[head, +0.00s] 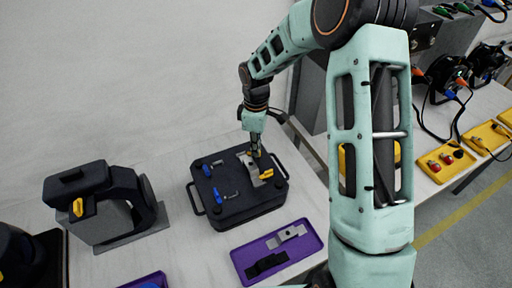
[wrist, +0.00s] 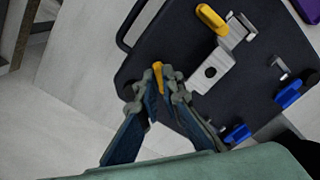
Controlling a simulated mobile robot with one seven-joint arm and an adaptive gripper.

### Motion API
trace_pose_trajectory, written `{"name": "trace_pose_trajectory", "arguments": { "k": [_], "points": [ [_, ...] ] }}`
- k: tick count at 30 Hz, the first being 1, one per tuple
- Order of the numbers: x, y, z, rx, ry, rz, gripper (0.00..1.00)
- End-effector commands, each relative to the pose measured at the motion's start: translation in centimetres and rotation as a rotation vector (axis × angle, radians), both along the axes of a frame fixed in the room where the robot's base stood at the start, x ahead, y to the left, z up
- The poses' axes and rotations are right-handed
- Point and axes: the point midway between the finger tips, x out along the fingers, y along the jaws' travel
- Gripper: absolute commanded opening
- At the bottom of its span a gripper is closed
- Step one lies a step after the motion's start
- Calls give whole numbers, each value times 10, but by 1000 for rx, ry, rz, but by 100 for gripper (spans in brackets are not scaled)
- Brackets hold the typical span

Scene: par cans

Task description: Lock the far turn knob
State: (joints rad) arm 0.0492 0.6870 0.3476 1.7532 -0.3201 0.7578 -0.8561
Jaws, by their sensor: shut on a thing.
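A black box (head: 240,208) stands on the table with a grey metal clamp plate (head: 247,163) on its top. Two yellow turn knobs sit by this plate. The far yellow knob (wrist: 158,73) is between my gripper's fingertips (wrist: 160,88) in the wrist view, and the fingers are shut on it, hiding its lower part. The near yellow knob (head: 267,174) also shows in the wrist view (wrist: 211,18), clear of my gripper. In the head view my gripper (head: 255,146) points down at the box's far edge.
Two blue knobs (head: 206,170) (head: 217,195) with small metal hooks sit on the box's left half. A purple tray (head: 242,263) with a grey and a black part lies in front. A black device (head: 100,205) stands at left. Yellow trays (head: 440,164) are on another table at right.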

Motion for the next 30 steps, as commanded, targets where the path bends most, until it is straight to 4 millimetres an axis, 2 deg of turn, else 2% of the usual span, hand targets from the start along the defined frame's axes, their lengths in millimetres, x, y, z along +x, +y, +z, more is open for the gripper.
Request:
{"name": "trace_pose_trajectory", "arguments": {
  "k": [15, 21, 30],
  "points": [
    [1, 0, 2, 2, -2, 455, 0],
    [1, 0, 2, 1, -3, 570, 0],
    [1, 1, 1, 1, -3, 655, 0]
  ]
}}
